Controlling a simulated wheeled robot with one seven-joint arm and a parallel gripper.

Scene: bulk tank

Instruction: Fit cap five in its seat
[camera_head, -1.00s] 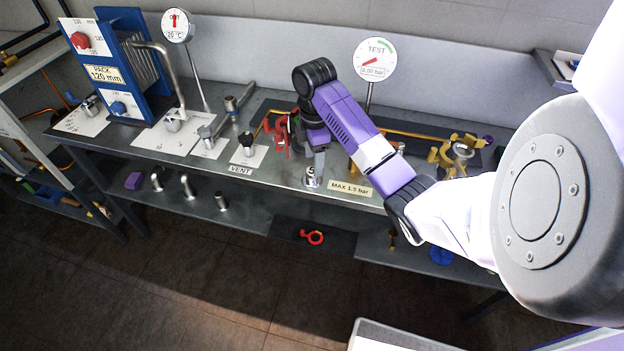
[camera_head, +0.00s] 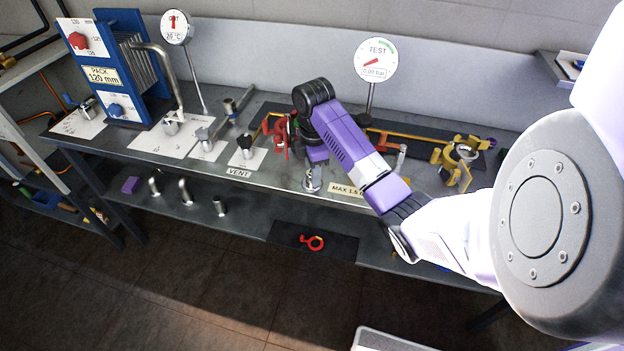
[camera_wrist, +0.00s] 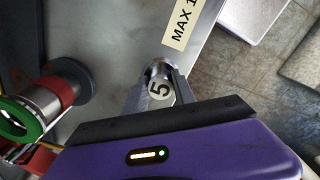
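Cap five (camera_wrist: 159,91) is a small metal cap with a black 5 on its pale face, seen between my fingertips in the wrist view. My gripper (camera_wrist: 157,88) has a finger against each side of it and looks shut on it. In the head view, my gripper (camera_head: 315,168) points down at the bench's front part, left of the MAX 1.5 bar label. The cap (camera_head: 310,184) shows low between the fingers there, but its 5 is hard to read. The seat is not clearly visible, and I cannot tell whether the cap touches it.
A red clamp (camera_head: 279,132) stands behind and left of my gripper; the wrist view shows a metal pipe with a red collar (camera_wrist: 66,88) on the left. A yellow clamp (camera_head: 446,158) is at the right. The TEST gauge (camera_head: 375,60) stands behind. A red hook (camera_head: 312,243) lies on the lower shelf.

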